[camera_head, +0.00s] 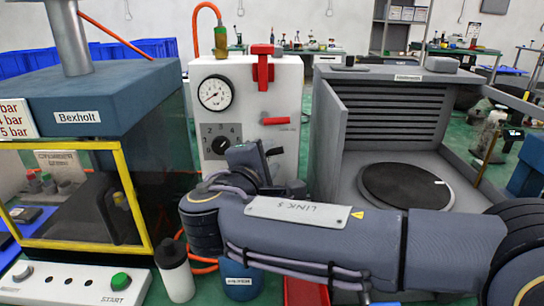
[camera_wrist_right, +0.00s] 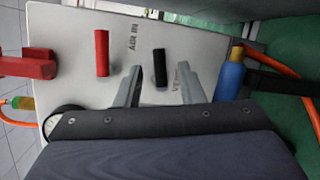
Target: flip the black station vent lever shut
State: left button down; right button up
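The white station (camera_head: 285,85) stands in the middle of the head view. Its black vent lever (camera_head: 274,152) lies roughly level, below a red lever (camera_head: 276,121) and parallel to it. In the right wrist view the black lever (camera_wrist_right: 160,67) shows near the middle, with the red lever (camera_wrist_right: 102,53) to its left. My right gripper (camera_wrist_right: 161,80) is open, with one finger on each side of the black lever in the picture. I see gaps beside both fingers; touch cannot be confirmed. In the head view my right gripper (camera_head: 255,163) partly hides the station's lower front. My left gripper is not in view.
A round gauge (camera_head: 215,92), a dial (camera_head: 221,139) and a red top handle (camera_head: 263,67) are on the station. The yellow-framed press (camera_head: 75,118) stands left, an open grey chamber (camera_head: 395,75) right. A bottle (camera_head: 174,270) and blue container (camera_head: 241,281) stand in front.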

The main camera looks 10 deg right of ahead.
jog(key=shift+x, duration=1.25)
grip_shut()
jog(key=shift+s+d+f+m+b, duration=0.1)
jog(key=shift+f+m+b, duration=0.3)
jog(key=shift+m+b, duration=0.5)
jog(key=shift+m+y+b, duration=0.3)
jog(key=shift+y+b, duration=0.15)
jog(key=shift+y, duration=0.05)
jog(key=shift+r, duration=0.1)
grip_release()
jog(key=p+v, duration=0.1)
jog(key=v, duration=0.6)
jog(key=shift+s+a+r, duration=0.2)
jog(key=shift+s+a, duration=0.05)
jog(key=shift+s, duration=0.05)
